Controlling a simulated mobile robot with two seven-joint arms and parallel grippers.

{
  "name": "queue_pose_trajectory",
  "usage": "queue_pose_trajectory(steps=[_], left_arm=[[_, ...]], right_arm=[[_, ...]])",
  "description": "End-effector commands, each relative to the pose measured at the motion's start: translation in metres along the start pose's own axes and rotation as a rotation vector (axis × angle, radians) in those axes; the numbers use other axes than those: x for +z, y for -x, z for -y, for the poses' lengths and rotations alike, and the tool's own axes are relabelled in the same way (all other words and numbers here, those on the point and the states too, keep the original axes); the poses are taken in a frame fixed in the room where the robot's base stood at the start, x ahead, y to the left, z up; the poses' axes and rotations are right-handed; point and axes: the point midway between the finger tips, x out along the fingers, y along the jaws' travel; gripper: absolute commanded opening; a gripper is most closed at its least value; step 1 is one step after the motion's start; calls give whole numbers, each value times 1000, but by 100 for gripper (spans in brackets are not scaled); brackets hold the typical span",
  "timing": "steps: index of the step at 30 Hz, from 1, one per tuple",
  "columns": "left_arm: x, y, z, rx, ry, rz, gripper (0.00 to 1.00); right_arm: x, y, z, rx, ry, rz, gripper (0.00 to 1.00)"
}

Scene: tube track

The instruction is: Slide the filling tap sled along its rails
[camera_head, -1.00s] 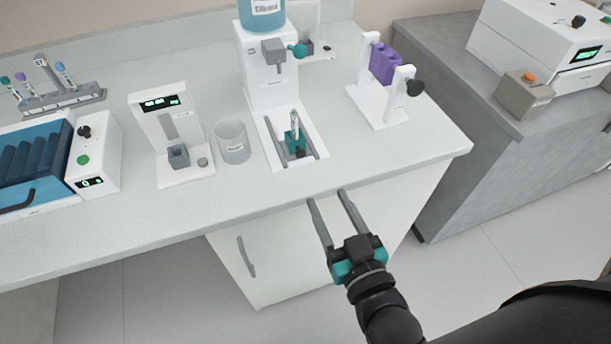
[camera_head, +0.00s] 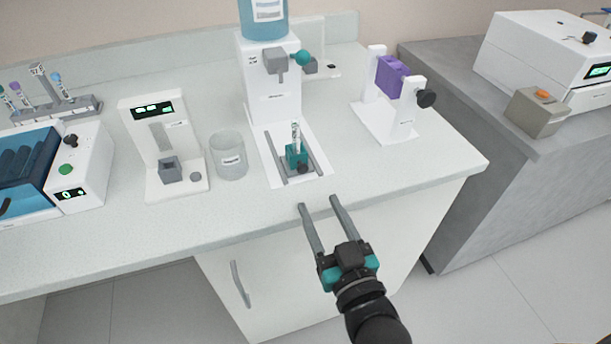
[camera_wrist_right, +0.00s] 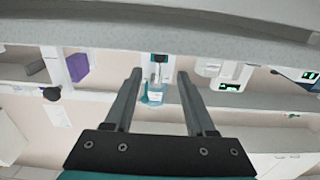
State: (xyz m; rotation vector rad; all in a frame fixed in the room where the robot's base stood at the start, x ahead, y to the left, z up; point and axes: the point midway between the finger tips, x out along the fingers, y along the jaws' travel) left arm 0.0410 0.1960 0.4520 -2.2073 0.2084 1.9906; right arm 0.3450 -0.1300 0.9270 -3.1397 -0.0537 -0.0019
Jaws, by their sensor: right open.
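The filling tap (camera_head: 277,60) is a white stand with a grey spout, a teal knob and a blue bottle on top. Two grey rails (camera_head: 275,160) run forward from its base. A small teal sled (camera_head: 296,156) sits between them near the front end, with a dark knob (camera_head: 302,168) on its front and an upright tube (camera_head: 295,133) in it. My right gripper (camera_head: 318,203) is open and empty, in front of the bench edge and short of the sled. The right wrist view shows both fingers (camera_wrist_right: 158,85) apart, with the blue bottle (camera_wrist_right: 156,92) seen between them. My left gripper is out of view.
A glass beaker (camera_head: 229,158) and a white display unit (camera_head: 165,150) stand left of the rails. A white stand with a purple block (camera_head: 391,76) is to the right. The counter's front strip (camera_head: 370,185) is clear.

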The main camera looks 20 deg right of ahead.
Motion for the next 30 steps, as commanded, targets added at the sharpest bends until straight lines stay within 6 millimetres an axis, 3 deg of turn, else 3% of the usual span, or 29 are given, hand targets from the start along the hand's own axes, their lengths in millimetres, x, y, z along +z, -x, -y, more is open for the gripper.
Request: queue_pose_trajectory(steps=[15,21,30], left_arm=[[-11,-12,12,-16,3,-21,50],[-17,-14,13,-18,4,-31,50],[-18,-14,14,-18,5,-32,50]], right_arm=[[1,-72,0,0,2,-1,56],[0,-86,0,0,2,0,56],[0,-88,0,0,1,2,56]])
